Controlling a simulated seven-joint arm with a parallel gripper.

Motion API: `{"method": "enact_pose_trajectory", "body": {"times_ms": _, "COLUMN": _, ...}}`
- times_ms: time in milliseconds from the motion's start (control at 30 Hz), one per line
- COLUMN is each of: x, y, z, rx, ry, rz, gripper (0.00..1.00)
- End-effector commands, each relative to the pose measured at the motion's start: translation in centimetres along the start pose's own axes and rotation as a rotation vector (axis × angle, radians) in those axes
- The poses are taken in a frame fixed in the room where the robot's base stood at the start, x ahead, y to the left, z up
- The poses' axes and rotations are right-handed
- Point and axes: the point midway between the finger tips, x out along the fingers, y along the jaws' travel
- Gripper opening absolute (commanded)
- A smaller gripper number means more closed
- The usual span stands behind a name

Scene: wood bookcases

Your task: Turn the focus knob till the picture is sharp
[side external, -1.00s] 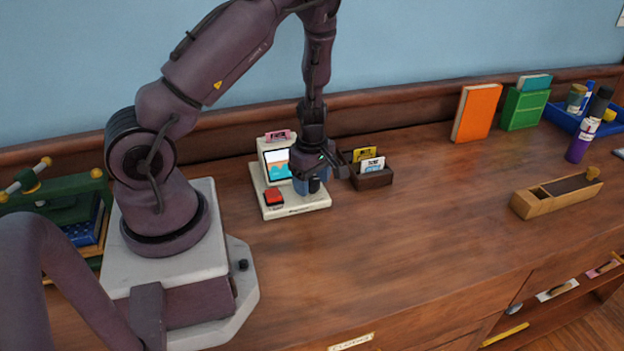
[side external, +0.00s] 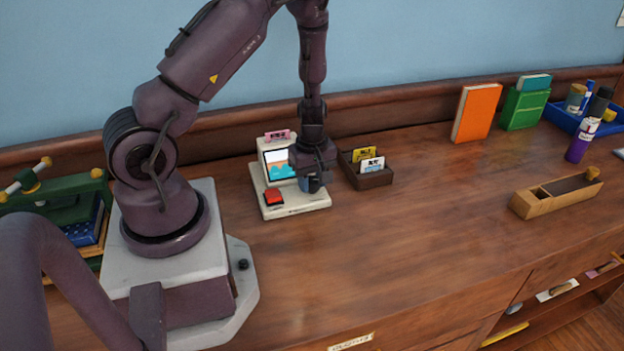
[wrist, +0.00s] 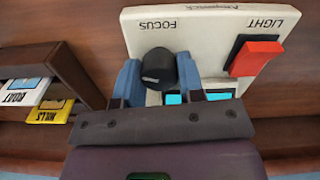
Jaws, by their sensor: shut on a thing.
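The cream viewer (side external: 291,207) stands on the desk, with a small upright screen (side external: 278,165) showing a blue and orange picture. The screen is too small to judge how sharp it is. In the wrist view the black focus knob (wrist: 158,67) sits beneath the printed word FOCUS, its pale pointer mark visible. My gripper (wrist: 159,78) is shut on the knob, with a blue finger on either side. In the side view my gripper (side external: 312,183) is over the viewer's right part and hides the knob. Only part of the screen (wrist: 176,98) shows in the wrist view.
A red light switch (wrist: 255,57) is on the viewer's panel, beside the knob; a pink card (side external: 277,136) tops the screen. A dark card box (side external: 373,181) stands close to the right of my gripper.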

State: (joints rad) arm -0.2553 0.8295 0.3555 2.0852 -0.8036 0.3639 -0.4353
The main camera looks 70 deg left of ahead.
Motion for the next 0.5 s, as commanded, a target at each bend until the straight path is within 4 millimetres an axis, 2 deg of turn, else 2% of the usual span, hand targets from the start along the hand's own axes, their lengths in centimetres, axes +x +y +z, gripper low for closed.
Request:
{"method": "enact_pose_trajectory", "body": {"times_ms": 200, "x": -0.04, "y": 0.03, "z": 0.01, "rx": 0.137, "ry": -0.002, "rz": 0.001, "gripper": 0.12}}
{"method": "enact_pose_trajectory", "body": {"times_ms": 500, "x": -0.04, "y": 0.05, "z": 0.05, "rx": 0.242, "ry": -0.002, "rz": 0.0, "gripper": 0.12}}
